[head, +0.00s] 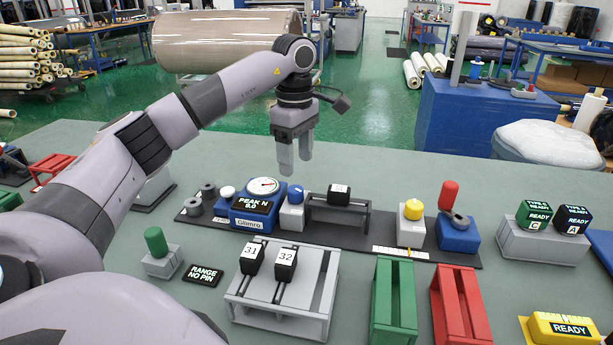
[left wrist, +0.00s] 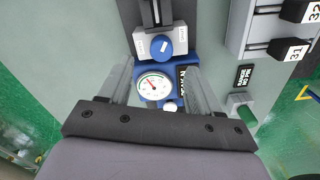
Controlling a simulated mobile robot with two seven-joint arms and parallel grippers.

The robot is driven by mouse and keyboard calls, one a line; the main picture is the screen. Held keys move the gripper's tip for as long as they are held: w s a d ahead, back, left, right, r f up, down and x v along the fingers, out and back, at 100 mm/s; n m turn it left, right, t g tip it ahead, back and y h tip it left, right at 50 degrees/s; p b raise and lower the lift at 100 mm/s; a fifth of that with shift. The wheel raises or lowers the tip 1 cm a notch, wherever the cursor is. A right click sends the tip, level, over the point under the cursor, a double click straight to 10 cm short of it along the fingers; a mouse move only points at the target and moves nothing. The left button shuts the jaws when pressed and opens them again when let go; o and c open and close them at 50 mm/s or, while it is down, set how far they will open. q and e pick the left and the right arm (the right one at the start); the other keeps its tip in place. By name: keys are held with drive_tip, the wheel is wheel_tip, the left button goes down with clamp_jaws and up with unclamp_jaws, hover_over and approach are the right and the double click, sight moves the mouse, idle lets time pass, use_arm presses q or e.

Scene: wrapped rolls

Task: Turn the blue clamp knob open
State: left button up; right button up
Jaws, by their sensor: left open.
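The blue clamp knob (head: 296,193) sits on a light grey block (head: 292,216) beside the blue gauge unit (head: 255,213). In the left wrist view the knob (left wrist: 161,46) shows round from above, with a pale mark on its top, beyond the white dial (left wrist: 154,86). My left gripper (head: 295,167) is open and empty, fingers pointing down, above and apart from the knob and gauge. In the left wrist view the open fingers (left wrist: 160,66) flank the gauge, with the knob just past their tips. My right gripper is not in view.
The gauge display reads PEAK N 0.0. A grey rail fixture (head: 340,208) stands right of the knob block, then a yellow knob (head: 413,209) and a red-handled blue block (head: 458,232). A rack (head: 284,290) holds samples 31 and 32. A small sign (head: 203,275) reads RANGE NO PIN.

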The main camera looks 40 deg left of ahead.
sight(295, 189)
use_arm(q)
drive_tip(key=f, duration=0.6)
drive_tip(key=shift+s+f, duration=0.2)
drive_tip(key=shift+f, duration=0.1)
drive_tip(key=c, duration=1)
